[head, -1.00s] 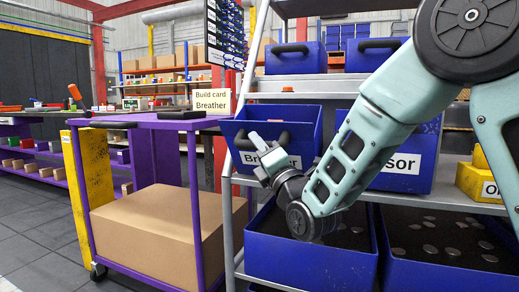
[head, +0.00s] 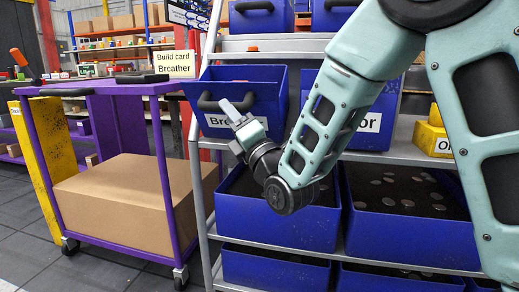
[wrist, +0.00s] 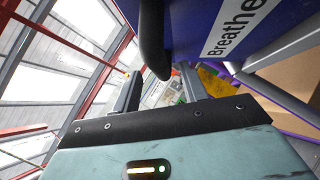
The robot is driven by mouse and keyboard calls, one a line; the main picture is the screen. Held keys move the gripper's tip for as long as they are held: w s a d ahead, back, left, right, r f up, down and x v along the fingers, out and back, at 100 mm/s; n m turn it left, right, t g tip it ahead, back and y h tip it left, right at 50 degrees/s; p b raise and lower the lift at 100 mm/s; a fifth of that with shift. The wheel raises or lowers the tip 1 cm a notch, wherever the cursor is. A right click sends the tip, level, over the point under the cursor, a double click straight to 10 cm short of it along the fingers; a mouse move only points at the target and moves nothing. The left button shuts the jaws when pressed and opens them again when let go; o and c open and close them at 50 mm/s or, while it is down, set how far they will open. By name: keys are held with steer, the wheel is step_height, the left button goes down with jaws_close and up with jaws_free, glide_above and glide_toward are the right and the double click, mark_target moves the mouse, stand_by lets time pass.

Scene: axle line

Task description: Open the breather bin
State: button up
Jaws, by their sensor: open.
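The breather bin (head: 212,120) is a blue bin on the middle shelf in the head view, with a white label that my gripper partly covers and a black bar handle on its front. Its open top shows. In the wrist view the bin (wrist: 190,35) fills the upper middle, with "Breathe" legible on its label. The black handle (wrist: 152,40) runs down toward the gap between my fingers. My gripper (head: 238,107) is open at the bin's front, close to the handle. In the wrist view my gripper (wrist: 160,72) has its fingers apart; I cannot tell if either touches the handle.
A purple cart (head: 107,90) with a cardboard box (head: 125,200) and a "Build card Breather" sign (head: 172,64) stands left. Below are blue bins (head: 280,222) holding dark contents. Another labelled blue bin (head: 385,95) sits right, partly behind my arm. Grey floor is clear at lower left.

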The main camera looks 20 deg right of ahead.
steer(key=b+v, duration=1.3)
steer(key=b, duration=0.5)
steer(key=shift+s+f, duration=0.2)
steer(key=shift+d, duration=0.15)
